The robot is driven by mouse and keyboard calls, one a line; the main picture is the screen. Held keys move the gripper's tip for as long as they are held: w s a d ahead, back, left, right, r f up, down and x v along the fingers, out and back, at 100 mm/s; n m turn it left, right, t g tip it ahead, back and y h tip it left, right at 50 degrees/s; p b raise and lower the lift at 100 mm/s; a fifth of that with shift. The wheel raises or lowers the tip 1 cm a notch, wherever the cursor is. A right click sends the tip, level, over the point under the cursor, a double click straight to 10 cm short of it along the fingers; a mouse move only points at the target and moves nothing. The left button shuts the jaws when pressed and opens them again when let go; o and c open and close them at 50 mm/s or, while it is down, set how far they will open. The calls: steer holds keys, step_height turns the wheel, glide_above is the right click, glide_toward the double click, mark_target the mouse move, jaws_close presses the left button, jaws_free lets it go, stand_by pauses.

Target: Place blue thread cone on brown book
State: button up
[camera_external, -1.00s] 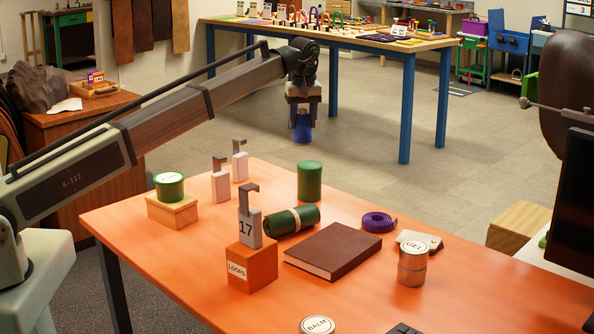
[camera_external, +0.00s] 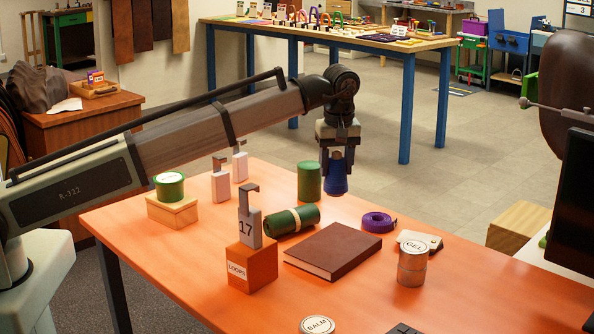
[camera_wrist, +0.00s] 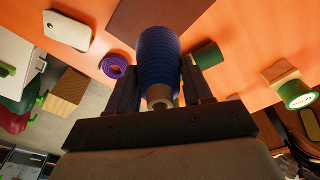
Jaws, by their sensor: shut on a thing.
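The blue thread cone (camera_external: 335,179) is between the fingers of my gripper (camera_external: 337,172), which is shut on it and holds it in the air above the back part of the orange table. In the wrist view the ribbed blue cone (camera_wrist: 160,60) sits between the two dark fingers of my gripper (camera_wrist: 160,88). The brown book (camera_external: 333,250) lies flat and closed on the table, nearer the external camera than the cone, with a bare top. In the wrist view, part of the book (camera_wrist: 150,17) shows beyond the cone.
A green cylinder (camera_external: 309,182) stands near the cone. A green roll (camera_external: 291,220), a purple tape coil (camera_external: 378,222) and a GEL tin (camera_external: 412,264) surround the book.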

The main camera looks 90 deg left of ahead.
glide_above(334, 245)
step_height(334, 245, down, 14)
steer(key=shift+r, duration=0.1)
stand_by(0.7)
steer(key=o, duration=1.1)
steer(key=r, duration=0.4)
steer(key=d+r, duration=0.1)
steer(key=r, duration=0.7)
steer(key=shift+w+d, duration=0.1)
steer(key=shift+d, duration=0.05)
